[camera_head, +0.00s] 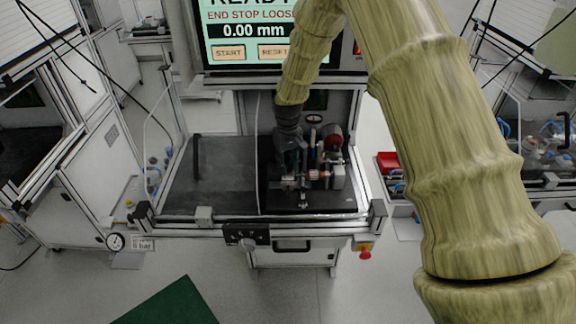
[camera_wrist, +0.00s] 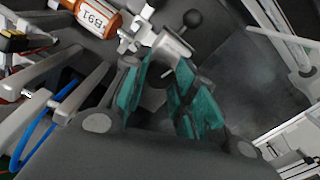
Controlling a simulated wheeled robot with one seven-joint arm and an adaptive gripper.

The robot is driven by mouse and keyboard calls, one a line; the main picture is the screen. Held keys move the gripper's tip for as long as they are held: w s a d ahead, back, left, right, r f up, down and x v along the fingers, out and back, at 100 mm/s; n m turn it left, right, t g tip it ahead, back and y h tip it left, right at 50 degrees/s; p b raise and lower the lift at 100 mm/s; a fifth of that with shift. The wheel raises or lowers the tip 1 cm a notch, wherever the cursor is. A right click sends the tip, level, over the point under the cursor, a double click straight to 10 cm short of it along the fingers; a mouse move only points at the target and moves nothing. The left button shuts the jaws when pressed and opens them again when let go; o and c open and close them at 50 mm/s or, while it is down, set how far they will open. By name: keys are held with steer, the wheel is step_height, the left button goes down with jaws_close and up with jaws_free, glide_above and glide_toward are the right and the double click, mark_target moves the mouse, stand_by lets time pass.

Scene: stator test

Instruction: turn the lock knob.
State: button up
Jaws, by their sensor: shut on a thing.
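My gripper (camera_wrist: 168,72) has its teal-padded fingers shut around the end of a grey metal cylinder (camera_wrist: 175,47), which looks like the lock knob. A black ball-ended lever (camera_wrist: 193,19) stands just beyond it. The fingers hide part of the knob, and its turn angle cannot be read. In the head view my gripper (camera_head: 289,152) reaches down onto the test fixture (camera_head: 337,177) on the bench, and the knob is too small to make out there.
A white cross-shaped part (camera_wrist: 136,36) and an orange labelled cylinder (camera_wrist: 92,15) sit close to the fingers. A blue cable (camera_wrist: 35,130) loops at the left. A screen (camera_head: 243,32) hangs above the bench (camera_head: 210,192), whose left part is clear.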

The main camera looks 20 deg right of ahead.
mark_target(288, 166)
steer(key=n, duration=0.5)
steer(key=shift+n+b, duration=0.4)
steer(key=n, duration=0.5)
steer(key=shift+n, duration=0.4)
steer(key=o, duration=1)
steer(key=shift+o, duration=0.2)
step_height(288, 166, up, 12)
